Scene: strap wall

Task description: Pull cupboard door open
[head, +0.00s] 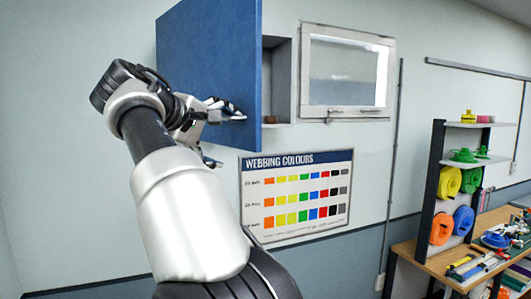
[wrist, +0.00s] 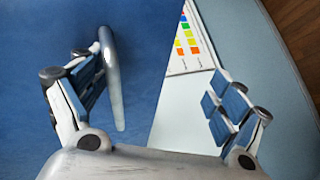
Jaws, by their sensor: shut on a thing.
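The blue cupboard door (head: 208,50) stands part open on the wall, with the grey cupboard interior (head: 281,85) showing past its right edge. In the wrist view the door (wrist: 40,35) fills the left side, with a metal bar handle (wrist: 112,80) on it. My gripper (head: 226,140) is at the door's lower right part. In the wrist view my gripper (wrist: 158,95) is shut on the handle, whose bar lies along the left finger's pads. The right finger shows beyond the door's edge, apart from the bar in the picture. My arm hides the door's lower left part.
A framed glass-front cabinet (head: 347,75) hangs right of the cupboard. A webbing colour chart (head: 296,195) is on the wall below. At right, a shelf unit (head: 432,190) with coloured reels stands on a wooden workbench (head: 440,262) with tools. A small brown item (head: 270,119) sits inside the cupboard.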

